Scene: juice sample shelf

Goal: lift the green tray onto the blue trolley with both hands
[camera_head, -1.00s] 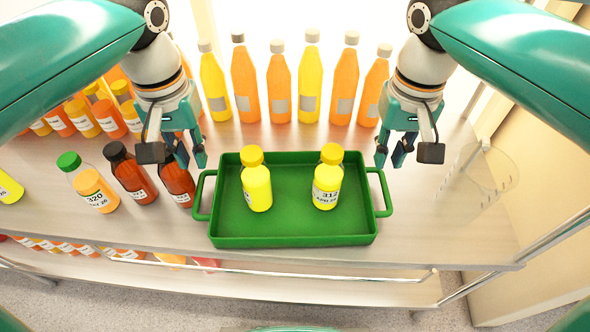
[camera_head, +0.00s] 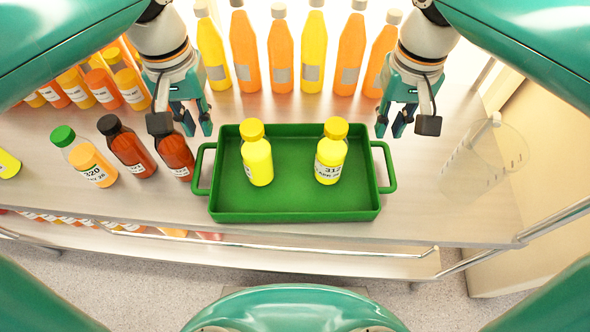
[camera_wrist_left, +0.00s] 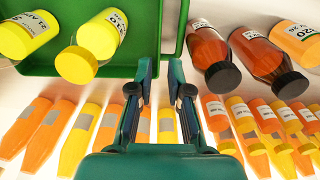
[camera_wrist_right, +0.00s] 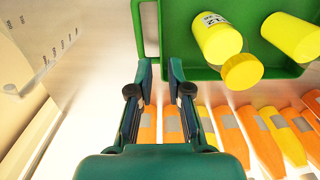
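The green tray (camera_head: 290,208) lies flat on the shelf, with a loop handle at its left end (camera_head: 196,172) and its right end (camera_head: 391,168). Two yellow bottles stand in it, one left (camera_head: 257,165) and one right (camera_head: 330,160). My left gripper (camera_head: 195,128) is open and empty, above and beyond the left handle; its parted fingers show in the left wrist view (camera_wrist_left: 160,72). My right gripper (camera_head: 391,130) is open and empty, likewise beyond the right handle; its parted fingers show in the right wrist view (camera_wrist_right: 159,72). No blue trolley is in view.
A row of orange and yellow bottles (camera_head: 312,55) stands behind the tray. Dark red bottles (camera_head: 175,155) and a green-capped bottle (camera_head: 88,160) stand close on its left. A clear measuring vessel (camera_head: 485,160) stands on the right. A rail (camera_head: 290,246) runs below the shelf's front edge.

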